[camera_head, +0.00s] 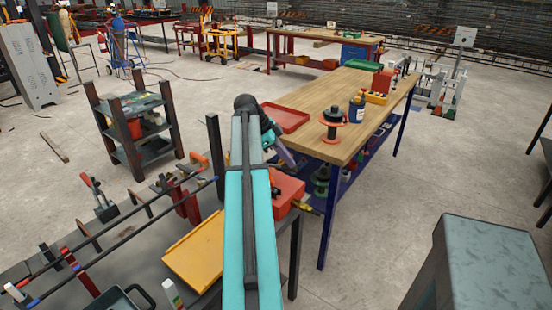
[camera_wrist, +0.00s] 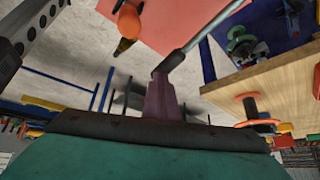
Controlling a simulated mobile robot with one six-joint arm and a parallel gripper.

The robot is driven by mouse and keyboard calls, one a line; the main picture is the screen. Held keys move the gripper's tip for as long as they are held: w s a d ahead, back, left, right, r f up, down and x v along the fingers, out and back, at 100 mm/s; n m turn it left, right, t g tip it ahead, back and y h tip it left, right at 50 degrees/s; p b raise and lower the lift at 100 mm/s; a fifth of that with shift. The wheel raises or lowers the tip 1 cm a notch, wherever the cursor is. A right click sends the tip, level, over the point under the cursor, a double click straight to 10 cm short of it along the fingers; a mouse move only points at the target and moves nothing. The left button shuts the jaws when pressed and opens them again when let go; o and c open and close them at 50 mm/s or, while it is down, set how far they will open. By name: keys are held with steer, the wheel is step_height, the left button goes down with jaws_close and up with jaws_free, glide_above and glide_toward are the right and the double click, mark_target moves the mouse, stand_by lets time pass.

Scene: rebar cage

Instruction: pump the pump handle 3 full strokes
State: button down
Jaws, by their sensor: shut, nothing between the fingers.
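A red box-shaped body (camera_head: 286,192), apparently the pump, sits at the right end of the dark bench, partly behind my arm. Its red face (camera_wrist: 200,25) fills the upper middle of the wrist view. A grey rod (camera_wrist: 205,33), apparently the pump handle, slants across that face, its lower end close to my fingertips. My gripper (camera_wrist: 160,75) is shut and empty, with its purple fingers pointing up in the wrist view. I cannot tell whether they touch the rod. In the head view my gripper (camera_head: 287,157) is just above the red body.
The dark bench also holds a yellow tray (camera_head: 196,250), clamps and rods. A wooden table (camera_head: 340,90) with a red tray (camera_head: 286,117) and spools stands close behind. A dark shelf cart (camera_head: 133,125) is at left. The floor at lower right is partly clear.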

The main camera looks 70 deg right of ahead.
steer(key=shift+w+d+r+p, duration=0.1)
steer(key=shift+w+r+p, duration=0.2)
steer(key=shift+r, duration=0.45)
steer(key=shift+w+d+r+p, duration=0.1)
steer(key=shift+w+r+p, duration=0.15)
steer(key=shift+r, duration=0.5)
steer(key=shift+w+d+r+p, duration=0.1)
steer(key=shift+w+r+p, duration=0.2)
steer(key=shift+r, duration=0.45)
steer(key=shift+s+r, duration=0.1)
